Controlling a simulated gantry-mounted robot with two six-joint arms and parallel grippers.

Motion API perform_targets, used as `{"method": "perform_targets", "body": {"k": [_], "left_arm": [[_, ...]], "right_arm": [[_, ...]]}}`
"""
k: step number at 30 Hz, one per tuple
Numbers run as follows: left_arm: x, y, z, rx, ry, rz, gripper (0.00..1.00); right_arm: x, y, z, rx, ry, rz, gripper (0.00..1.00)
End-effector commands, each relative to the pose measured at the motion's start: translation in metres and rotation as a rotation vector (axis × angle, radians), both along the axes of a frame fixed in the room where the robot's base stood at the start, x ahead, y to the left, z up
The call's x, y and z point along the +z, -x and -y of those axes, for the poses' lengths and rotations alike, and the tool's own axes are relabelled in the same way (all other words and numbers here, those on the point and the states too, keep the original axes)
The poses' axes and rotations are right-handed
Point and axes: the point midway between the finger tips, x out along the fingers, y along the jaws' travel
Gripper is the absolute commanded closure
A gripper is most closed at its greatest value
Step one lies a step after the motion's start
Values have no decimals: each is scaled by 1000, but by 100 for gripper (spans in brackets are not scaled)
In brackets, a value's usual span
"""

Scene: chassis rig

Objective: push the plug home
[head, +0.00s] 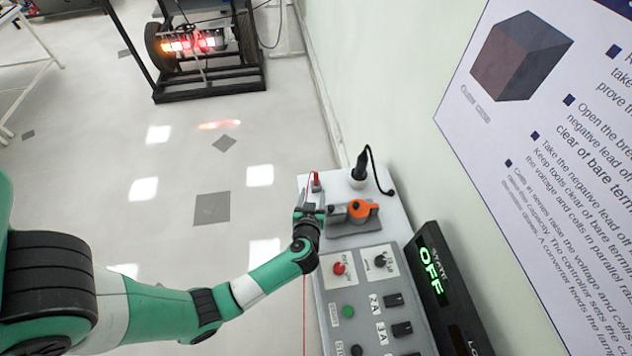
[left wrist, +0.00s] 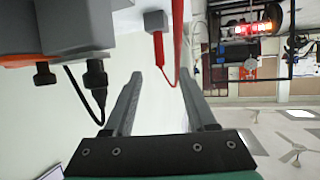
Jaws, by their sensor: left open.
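A red plug (head: 316,182) stands at the far left corner of the console. In the left wrist view the red plug (left wrist: 158,50) meets a grey block (left wrist: 156,20), and a thin red lead (left wrist: 177,45) loops from its end. I cannot tell how deep it sits. My left gripper (head: 307,202) is just on the near side of the plug, beside the console's left edge. In the left wrist view its fingers (left wrist: 162,80) are apart, with the plug's end near the gap between the tips. My right gripper is not in view.
An orange knob (head: 360,210) on a grey base is close right of my gripper. A black plug (head: 359,170) with a looped cable stands behind it. The console (head: 345,262) carries knobs and buttons; a display (head: 436,275) reads OFF. The wall (head: 400,100) bounds the right; open floor lies left.

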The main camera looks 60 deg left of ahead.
Motion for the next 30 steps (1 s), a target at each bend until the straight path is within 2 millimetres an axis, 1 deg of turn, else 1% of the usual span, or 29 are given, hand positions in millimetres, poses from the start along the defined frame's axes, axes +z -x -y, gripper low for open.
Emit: {"method": "perform_targets", "body": {"k": [1,6,9,12,14,18,21,25,30], "left_arm": [[-8,-4,-9,5,0,4,43],[-20,-20,-34,3,0,5,43],[-21,-24,-41,1,-1,6,43],[-19,-25,-42,-1,-2,5,43],[-21,-27,-44,0,-1,6,43],[-33,-36,-63,3,-3,7,43],[-38,-44,-76,2,-2,7,43],[-39,-50,-84,0,-1,6,43],[-37,-50,-84,-2,-1,5,43]], "right_arm": [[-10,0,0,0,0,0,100],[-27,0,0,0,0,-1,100],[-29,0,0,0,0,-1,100],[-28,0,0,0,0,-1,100],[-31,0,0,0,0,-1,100],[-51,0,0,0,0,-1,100],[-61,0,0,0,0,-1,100],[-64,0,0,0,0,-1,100],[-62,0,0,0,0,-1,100]]}}
